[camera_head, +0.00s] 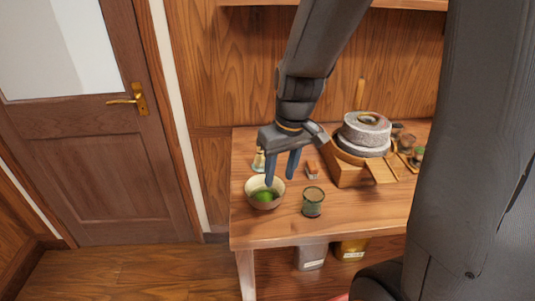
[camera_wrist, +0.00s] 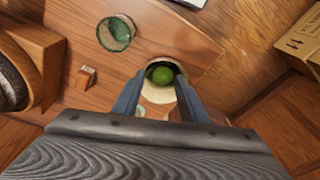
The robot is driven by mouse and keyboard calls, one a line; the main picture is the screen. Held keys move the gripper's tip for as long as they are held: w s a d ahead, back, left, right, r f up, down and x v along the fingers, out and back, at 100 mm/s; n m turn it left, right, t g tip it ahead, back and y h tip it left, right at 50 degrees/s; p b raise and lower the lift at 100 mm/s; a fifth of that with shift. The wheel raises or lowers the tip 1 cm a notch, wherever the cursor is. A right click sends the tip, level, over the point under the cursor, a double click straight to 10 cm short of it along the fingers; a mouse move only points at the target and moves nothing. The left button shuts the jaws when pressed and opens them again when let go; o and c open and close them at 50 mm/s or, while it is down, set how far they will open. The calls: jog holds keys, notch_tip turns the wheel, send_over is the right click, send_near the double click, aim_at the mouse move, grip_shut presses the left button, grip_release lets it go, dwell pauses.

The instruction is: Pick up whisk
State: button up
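What looks like the whisk is a small pale, upright object with a darker middle (camera_head: 258,160), behind the bowl in the head view. A cream bowl (camera_head: 262,203) with a green filling stands just in front of it. The bowl also shows between the fingers in the wrist view (camera_wrist: 160,64). My gripper (camera_head: 280,180) has its two blue-grey fingers apart, pointing down, with nothing between them. It hangs above the table near the bowl and to the right of the whisk. In the wrist view my gripper (camera_wrist: 161,82) is open; I cannot clearly make out the whisk there.
A green cup (camera_head: 313,203) stands right of the bowl. A small wooden block (camera_head: 312,170) lies behind the cup. A stone mill (camera_head: 366,130) on a wooden base stands further right, with several small jars beyond. The table's left edge is close to the bowl.

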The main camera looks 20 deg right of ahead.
jog(key=w+d+r+n+t+y+b, duration=0.15)
jog(key=w+n, duration=0.45)
jog(key=w, duration=1.3)
jog(key=shift+y, duration=0.45)
jog(key=shift+w+d+p+x, duration=0.15)
jog(key=shift+p+x, duration=0.35)
jog(key=shift+x, duration=0.7)
jog(key=shift+w+d+p+x, duration=0.1)
jog(key=shift+d+p+x, duration=0.3)
jog(key=shift+x, duration=0.85)
jog(key=shift+w+d+p+x, duration=0.1)
jog(key=shift+p+x, duration=0.55)
jog(key=shift+x, duration=0.55)
grip_shut()
